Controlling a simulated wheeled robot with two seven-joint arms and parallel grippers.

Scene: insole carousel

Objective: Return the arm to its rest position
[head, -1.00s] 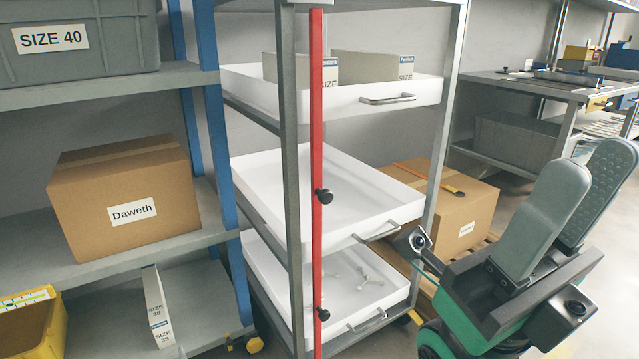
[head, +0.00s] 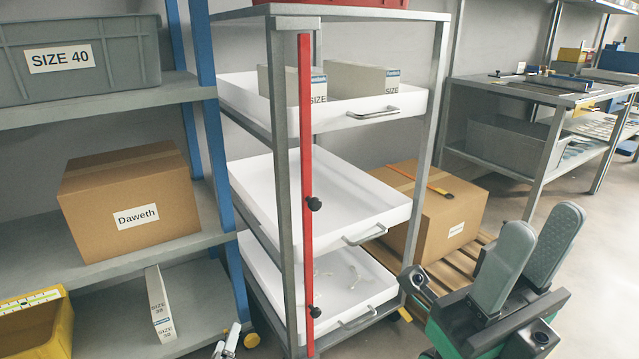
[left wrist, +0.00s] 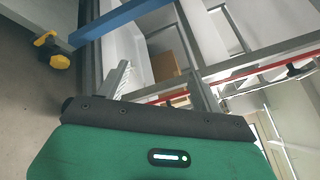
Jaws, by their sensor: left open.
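My left gripper (head: 228,336) shows only as two light fingertips at the bottom edge of the head view, in front of the lower grey shelf. The tips are apart with nothing between them. In the left wrist view its grey fingers (left wrist: 162,88) stand apart beyond a dark bar and a green housing. My right gripper (head: 545,220) is large at the lower right of the head view, green and black with two grey padded fingers pointing up. A gap shows between them and they hold nothing. The rest of both arms is out of view.
A trolley with white trays (head: 370,232) and a red upright bar (head: 306,180) stands mid-view. Left are shelves with a grey SIZE 40 bin (head: 130,58), a Daweth carton (head: 95,215) and a yellow bin (head: 60,335). A carton (head: 425,225) sits on a pallet; floor at right is clear.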

